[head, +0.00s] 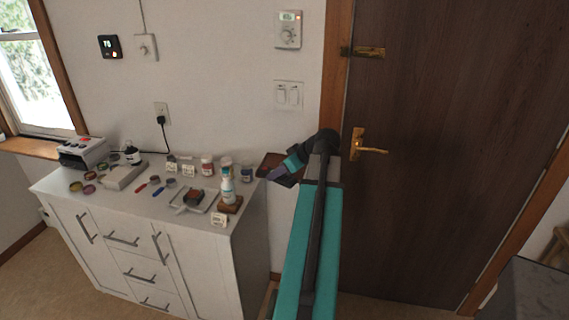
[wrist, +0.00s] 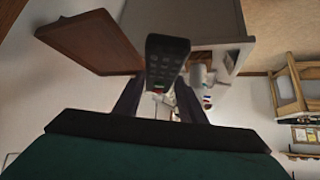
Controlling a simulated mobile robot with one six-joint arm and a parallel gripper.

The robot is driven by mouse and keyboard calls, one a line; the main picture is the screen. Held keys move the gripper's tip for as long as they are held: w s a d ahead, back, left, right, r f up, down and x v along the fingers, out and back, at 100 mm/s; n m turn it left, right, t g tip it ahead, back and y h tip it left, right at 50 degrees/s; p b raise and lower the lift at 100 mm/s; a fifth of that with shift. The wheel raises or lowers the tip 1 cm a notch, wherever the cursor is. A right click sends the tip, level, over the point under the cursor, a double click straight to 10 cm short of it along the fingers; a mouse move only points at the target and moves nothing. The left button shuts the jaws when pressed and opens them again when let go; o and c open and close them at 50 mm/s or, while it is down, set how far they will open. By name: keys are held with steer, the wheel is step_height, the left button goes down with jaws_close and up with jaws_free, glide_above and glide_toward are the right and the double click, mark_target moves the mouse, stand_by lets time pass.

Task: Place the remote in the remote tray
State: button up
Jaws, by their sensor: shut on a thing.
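In the head view my gripper (head: 283,172) is off the cabinet's right end, and I cannot make out the remote there. A flat reddish-brown square piece (wrist: 95,42) with a raised edge lies left of the remote, apart from it in the picture. It looks like a tray, and in the head view it (head: 270,161) is partly hidden behind my gripper.
A white cabinet (head: 140,245) carries several jars, bottles, rolls and small tools, a grey box (head: 85,150) and a small pad (head: 193,199). A brown door (head: 440,150) with a brass handle is at right. A dark grey block (head: 540,293) stands bottom right.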

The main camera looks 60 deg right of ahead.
steer(key=w+d+p, duration=0.1)
steer(key=w+d, duration=0.1)
steer(key=d, duration=0.2)
steer(key=w+d+f+p, duration=0.1)
steer(key=w+d, duration=0.1)
steer(key=d, duration=0.3)
steer(key=w+d+p, duration=0.2)
steer(key=d, duration=0.2)
steer(key=shift+d+f, duration=0.15)
steer(key=shift+d, duration=0.25)
steer(key=shift+w, duration=0.1)
steer(key=shift+f+p, duration=0.95)
steer(key=shift+f, duration=0.85)
steer(key=shift+f, duration=0.15)
steer(key=o, duration=1.1)
steer(key=shift+o, duration=0.2)
steer(key=shift+r, duration=0.2)
steer(key=b+v, duration=0.3)
steer(key=v, duration=0.9)
